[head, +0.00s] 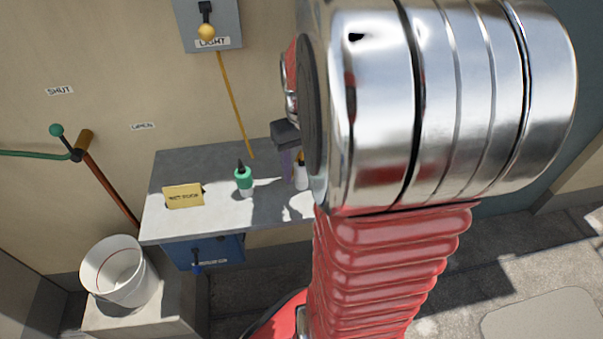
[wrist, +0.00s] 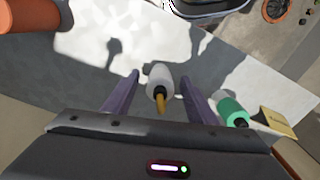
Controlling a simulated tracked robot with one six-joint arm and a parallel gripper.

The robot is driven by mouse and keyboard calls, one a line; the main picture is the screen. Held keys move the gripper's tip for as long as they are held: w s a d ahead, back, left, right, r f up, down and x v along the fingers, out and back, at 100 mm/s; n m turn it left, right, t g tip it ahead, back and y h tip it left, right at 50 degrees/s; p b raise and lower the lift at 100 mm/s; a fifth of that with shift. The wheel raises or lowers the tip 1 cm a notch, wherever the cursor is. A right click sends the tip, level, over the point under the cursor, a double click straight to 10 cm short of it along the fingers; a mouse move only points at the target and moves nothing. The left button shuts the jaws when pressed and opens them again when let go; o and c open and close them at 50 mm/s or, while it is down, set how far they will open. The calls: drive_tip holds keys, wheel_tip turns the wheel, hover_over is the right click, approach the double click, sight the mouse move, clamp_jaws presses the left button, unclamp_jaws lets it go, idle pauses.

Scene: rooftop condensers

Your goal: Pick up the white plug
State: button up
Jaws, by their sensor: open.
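The white plug (head: 301,177) stands on the grey shelf (head: 215,217) in the head view, partly hidden by my arm. In the wrist view the white plug (wrist: 159,76) shows a yellow and black tip toward the camera. My gripper (wrist: 160,88) is open, with one purple finger on each side of the plug. A gap shows between each finger and the plug, so neither seems to touch it. In the head view only one purple finger of my gripper (head: 286,165) shows clearly, just left of the plug.
A green plug (head: 244,180) with a black tip stands left of the white one, and a yellow sign (head: 183,196) is further left. A white bucket (head: 119,272) stands lower left. A light switch box (head: 208,25) is on the wall above.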

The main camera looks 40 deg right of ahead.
sight(302, 176)
drive_tip(key=shift+f, duration=1.75)
drive_tip(key=c, duration=1.2)
drive_tip(key=shift+r, duration=0.1)
wheel_tip(302, 176, up, 10)
drive_tip(key=shift+w+a, duration=0.15)
drive_tip(key=shift+a, duration=0.05)
